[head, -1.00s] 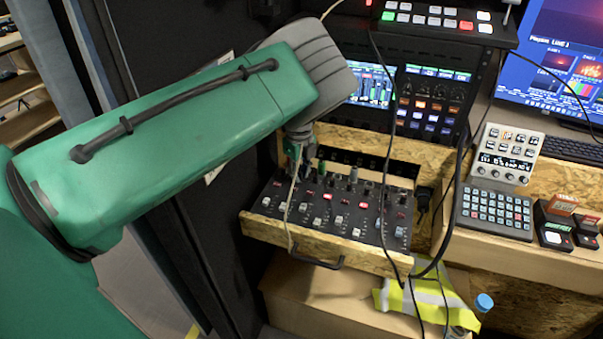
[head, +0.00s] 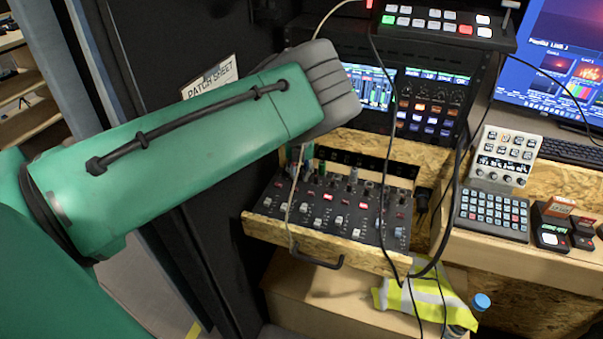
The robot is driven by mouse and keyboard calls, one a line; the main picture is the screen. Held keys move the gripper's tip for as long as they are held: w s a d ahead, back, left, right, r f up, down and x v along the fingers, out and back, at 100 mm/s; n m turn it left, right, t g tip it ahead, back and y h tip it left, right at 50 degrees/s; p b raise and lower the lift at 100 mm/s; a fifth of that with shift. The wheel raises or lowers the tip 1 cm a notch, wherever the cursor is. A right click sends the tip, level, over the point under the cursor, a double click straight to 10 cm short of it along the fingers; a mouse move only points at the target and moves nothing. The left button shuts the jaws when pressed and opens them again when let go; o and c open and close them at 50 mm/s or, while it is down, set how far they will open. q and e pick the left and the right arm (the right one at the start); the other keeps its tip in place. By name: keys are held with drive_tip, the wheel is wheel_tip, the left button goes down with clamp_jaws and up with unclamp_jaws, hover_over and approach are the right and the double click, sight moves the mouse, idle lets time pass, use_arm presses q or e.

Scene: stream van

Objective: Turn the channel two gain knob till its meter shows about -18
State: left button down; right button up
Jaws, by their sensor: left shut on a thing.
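The mixer (head: 345,208) sits in a plywood drawer, with rows of small knobs, lit buttons and faders. My left arm reaches over from the left, and its green forearm and grey wrist cover the mixer's back left corner. My left gripper (head: 302,168) points down at the back left knobs, mostly hidden behind the wrist. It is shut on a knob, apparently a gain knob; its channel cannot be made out. The meter screen (head: 377,90) in the rack shows green bars, partly hidden by the wrist; its figures are too small to read. My right gripper is not in view.
Black cables (head: 387,170) hang in front of the rack and mixer. A pale cable (head: 290,212) crosses the mixer's left side. A keypad (head: 492,214) and a small control panel (head: 505,157) stand on the right desk. A hi-vis vest (head: 418,298) lies below.

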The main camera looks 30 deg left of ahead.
sight(300, 173)
use_arm(q)
drive_tip(key=shift+a+m, duration=0.1)
drive_tip(key=shift+m, duration=0.3)
drive_tip(key=c, duration=1.5)
unclamp_jaws()
drive_tip(key=shift+f, duration=0.1)
drive_tip(key=shift+r, duration=0.2)
wheel_tip(300, 173, up, 11)
drive_tip(key=shift+r, duration=0.2)
drive_tip(key=shift+w, duration=0.1)
